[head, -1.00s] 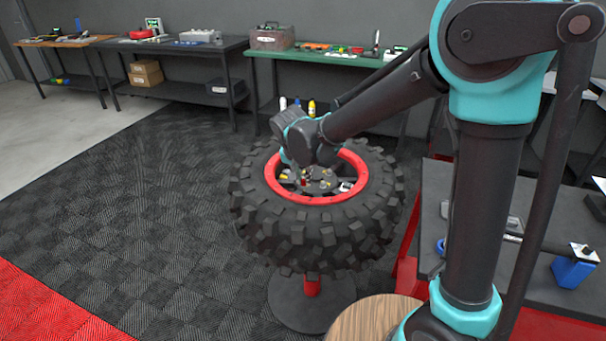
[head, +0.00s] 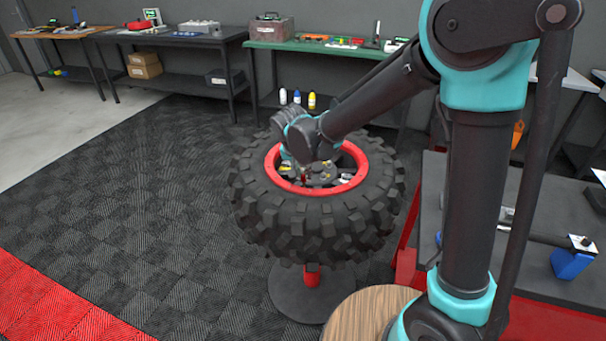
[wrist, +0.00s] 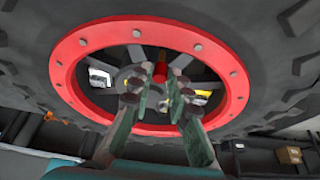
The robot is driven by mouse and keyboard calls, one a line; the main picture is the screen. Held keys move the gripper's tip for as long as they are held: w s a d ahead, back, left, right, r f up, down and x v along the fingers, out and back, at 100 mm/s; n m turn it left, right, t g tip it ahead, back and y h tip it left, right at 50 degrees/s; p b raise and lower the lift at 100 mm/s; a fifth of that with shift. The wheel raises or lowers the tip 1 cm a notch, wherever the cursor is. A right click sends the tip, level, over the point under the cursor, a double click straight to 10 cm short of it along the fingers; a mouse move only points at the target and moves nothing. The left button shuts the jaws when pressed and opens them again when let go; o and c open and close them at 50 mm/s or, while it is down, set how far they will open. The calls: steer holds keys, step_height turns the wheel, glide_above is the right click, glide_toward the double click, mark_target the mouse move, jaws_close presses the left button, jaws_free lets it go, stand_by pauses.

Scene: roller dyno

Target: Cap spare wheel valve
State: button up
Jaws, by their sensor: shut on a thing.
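The spare wheel is a big knobbly black tyre (head: 315,222) lying flat on a stand, with a red rim ring (head: 348,181). It fills much of the wrist view, where the red ring (wrist: 238,80) surrounds dark spokes. My gripper (wrist: 160,76) points into the rim opening. Its fingers are shut on a small red cap (wrist: 160,70), which shows between the fingertips. In the head view my wrist hides most of the gripper and the left part of the rim's inside. I cannot make out the valve stem or whether the cap touches it.
Small yellow and white items (head: 322,176) lie inside the rim. A wooden round top (head: 365,312) and a dark bench (head: 525,225) stand at the front right. A green bench (head: 330,50) with bottles below is behind the wheel. The left floor is clear.

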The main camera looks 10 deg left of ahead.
steer(key=shift+f, duration=1)
stand_by(1.1)
steer(key=o, duration=0.8)
steer(key=shift+o, duration=0.2)
steer(key=v, duration=1.2)
